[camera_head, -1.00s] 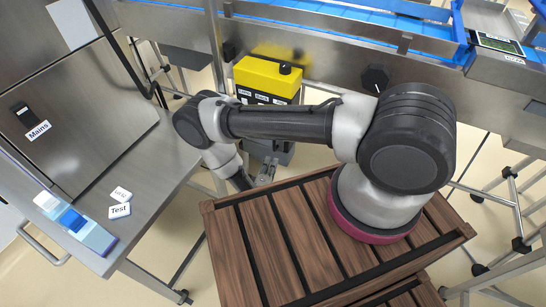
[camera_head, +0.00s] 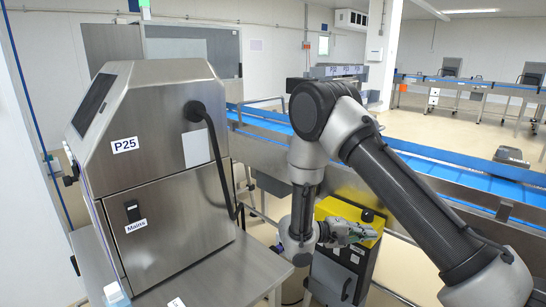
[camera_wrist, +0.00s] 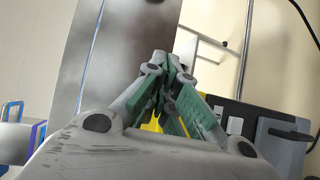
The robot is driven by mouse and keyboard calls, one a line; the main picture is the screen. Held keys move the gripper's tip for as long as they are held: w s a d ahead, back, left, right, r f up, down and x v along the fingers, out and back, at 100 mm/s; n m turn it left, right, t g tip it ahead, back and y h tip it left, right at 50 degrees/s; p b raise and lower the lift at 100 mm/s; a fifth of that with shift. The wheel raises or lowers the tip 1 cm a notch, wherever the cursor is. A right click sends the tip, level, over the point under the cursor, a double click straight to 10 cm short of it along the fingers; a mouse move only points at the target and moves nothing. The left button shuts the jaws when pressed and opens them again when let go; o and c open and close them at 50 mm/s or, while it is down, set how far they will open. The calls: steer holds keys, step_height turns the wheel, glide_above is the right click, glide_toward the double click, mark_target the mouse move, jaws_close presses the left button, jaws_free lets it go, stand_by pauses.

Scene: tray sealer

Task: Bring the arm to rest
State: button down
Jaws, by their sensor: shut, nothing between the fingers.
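My gripper (camera_head: 352,232) hangs at the end of my folded arm, in front of the yellow-topped box in the head view. It points to the right there. In the wrist view its green-padded fingers (camera_wrist: 167,78) are closed together with nothing between them. My arm is raised, with its elbow high in the middle of the head view.
A steel machine (camera_head: 165,165) marked P25, with a Mains switch (camera_head: 133,211), stands on a steel table (camera_head: 215,270) at left. The yellow-and-black box (camera_head: 345,260) is close behind my gripper. A blue conveyor (camera_head: 440,180) runs behind.

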steer(key=s+d+r+m+g+y, duration=0.2)
steer(key=s+d+r+g+y, duration=0.25)
steer(key=r, duration=0.55)
steer(key=s+d+r+m+g+y, duration=0.1)
steer(key=s+d+r+m+y, duration=0.15)
steer(key=s+d+r, duration=0.4)
steer(key=s+a+r+n+t+y, duration=0.1)
steer(key=s+r+t+y, duration=0.2)
steer(key=s, duration=0.4)
steer(key=s+a+r+n+t+y, duration=0.1)
steer(key=s+a+r+t+y, duration=0.1)
steer(key=s+r+t+y, duration=0.2)
steer(key=s+r+y, duration=0.2)
steer(key=s+r, duration=0.2)
steer(key=shift+s+a, duration=0.3)
